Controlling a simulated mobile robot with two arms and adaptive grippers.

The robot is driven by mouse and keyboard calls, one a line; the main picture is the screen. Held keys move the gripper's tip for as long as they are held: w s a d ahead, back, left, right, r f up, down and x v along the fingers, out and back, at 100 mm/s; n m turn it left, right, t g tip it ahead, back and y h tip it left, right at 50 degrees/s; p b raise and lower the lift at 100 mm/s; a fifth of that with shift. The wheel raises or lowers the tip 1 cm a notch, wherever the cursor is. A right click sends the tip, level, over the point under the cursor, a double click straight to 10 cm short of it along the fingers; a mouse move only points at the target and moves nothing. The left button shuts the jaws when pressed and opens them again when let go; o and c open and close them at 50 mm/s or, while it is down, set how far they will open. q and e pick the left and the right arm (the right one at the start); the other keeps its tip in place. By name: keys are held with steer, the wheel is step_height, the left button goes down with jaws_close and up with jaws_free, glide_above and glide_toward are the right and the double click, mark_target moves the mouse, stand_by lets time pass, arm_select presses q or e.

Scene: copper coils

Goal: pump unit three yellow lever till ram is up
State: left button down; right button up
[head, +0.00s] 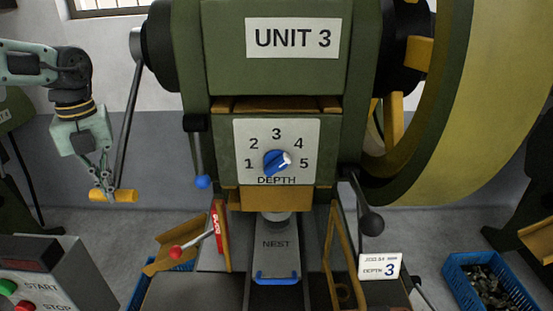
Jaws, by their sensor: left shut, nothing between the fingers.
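The press labelled UNIT 3 (291,38) fills the middle of the head view. Its yellow lever grip (126,196) sits at the bottom end of a long grey rod (131,115) on the press's left side. My left gripper (103,193) is shut at the left part of the grip, its fingertips overlapping it in the picture; nothing shows held between them, and I cannot tell whether they touch it. The ram's yellow block (268,199) is at the centre, above the grey NEST slide (276,262); a dark round piece shows between them. My right gripper is out of view.
A blue depth dial (276,163) is on the press face. A blue-knobbed lever (202,181), a red-knobbed lever (176,252) and a black-knobbed lever (371,224) stick out. A START/STOP box (42,270) stands front left; a blue crate (452,272) is at right.

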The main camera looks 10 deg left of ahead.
arm_select(q)
steer(key=s+r+p, duration=0.4)
steer(key=r+p, duration=0.1)
steer(key=r, duration=0.5)
steer(key=shift+s+d+r, duration=0.2)
steer(key=shift+s, duration=0.15)
steer(key=shift+f+b, duration=0.55)
steer(key=shift+f, duration=0.1)
steer(key=shift+d, duration=0.1)
